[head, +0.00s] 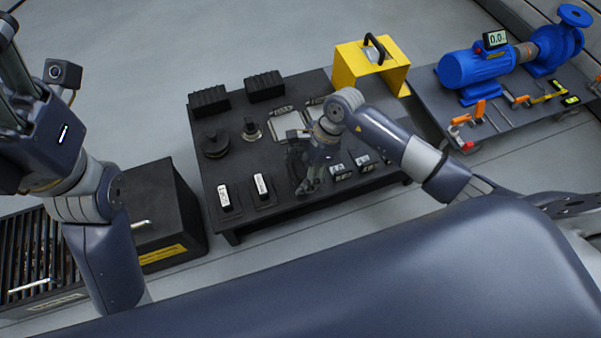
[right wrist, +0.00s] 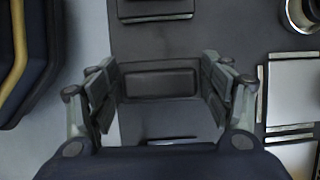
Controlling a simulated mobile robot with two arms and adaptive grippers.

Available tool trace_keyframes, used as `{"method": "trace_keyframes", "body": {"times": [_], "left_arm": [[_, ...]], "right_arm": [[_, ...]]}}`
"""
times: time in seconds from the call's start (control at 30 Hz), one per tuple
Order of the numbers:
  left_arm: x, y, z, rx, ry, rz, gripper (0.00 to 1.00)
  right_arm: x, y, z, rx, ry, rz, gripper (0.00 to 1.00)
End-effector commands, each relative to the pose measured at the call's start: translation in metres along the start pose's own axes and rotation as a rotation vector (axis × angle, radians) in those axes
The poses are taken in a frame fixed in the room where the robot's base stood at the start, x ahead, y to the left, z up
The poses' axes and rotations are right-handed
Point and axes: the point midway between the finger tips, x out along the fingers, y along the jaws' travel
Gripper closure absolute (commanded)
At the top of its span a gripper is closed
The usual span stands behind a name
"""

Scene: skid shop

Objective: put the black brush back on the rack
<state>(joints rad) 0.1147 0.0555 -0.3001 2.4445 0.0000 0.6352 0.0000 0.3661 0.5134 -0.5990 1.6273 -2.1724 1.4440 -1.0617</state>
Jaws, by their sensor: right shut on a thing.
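My right gripper (head: 306,180) is over the dark table (head: 230,160). In the right wrist view (right wrist: 160,95) its fingers are shut on a plain black block (right wrist: 160,83), which looks like the black brush. In the head view the gripper largely hides this piece. Two black ribbed blocks, left (head: 209,100) and right (head: 264,86), stand at the table's back edge; I cannot tell whether either is the rack. My left gripper (head: 14,85) is raised at the far left, partly cut off by the frame, and its opening is unclear.
Two white-labelled pieces (head: 225,197) lie at the table's front left, with round black parts (head: 215,145) behind. Metal plates (head: 290,126) lie near my right gripper. A yellow case (head: 370,68) stands behind. A blue pump (head: 478,72) is at right, a black box (head: 160,210) at left.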

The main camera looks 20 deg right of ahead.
Motion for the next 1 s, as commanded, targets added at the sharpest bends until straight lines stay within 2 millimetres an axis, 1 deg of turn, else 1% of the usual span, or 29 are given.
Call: {"method": "trace_keyframes", "body": {"times": [0.03,0.27,0.4,0.43,0.5,0.87,1.0], "left_arm": [[-0.0001,0.0003,-0.0006,0.001,0.004,0.001,0.44],[0.0015,0.0002,-0.0003,0.001,0.004,0.002,0.44],[0.0007,0.0008,-0.001,0.001,0.01,0.005,0.44],[0.0027,0.0008,-0.0014,0.002,0.013,0.006,0.44],[0.0031,0.0007,-0.0016,0.002,0.013,0.005,0.44],[0.003,0.0008,-0.0017,0.001,0.013,0.005,0.44],[0.0068,0.0004,-0.0021,0.001,0.015,0.005,0.44]], "right_arm": [[0.0026,-0.0001,-0.001,0.0,-0.001,0.0,0.53],[0.0014,-0.0001,-0.0008,-0.001,0.0,-0.001,0.53],[0.0053,-0.0002,-0.0028,-0.001,0.0,-0.001,0.53],[0.0046,-0.0001,-0.0024,-0.001,0.0,-0.001,0.22],[0.0042,0.0,-0.0021,-0.001,0.0,-0.001,0.07],[0.0042,0.0001,-0.002,-0.001,0.0,0.0,0.07],[0.0,0.0002,0.0001,-0.001,-0.001,0.0,0.07]]}}
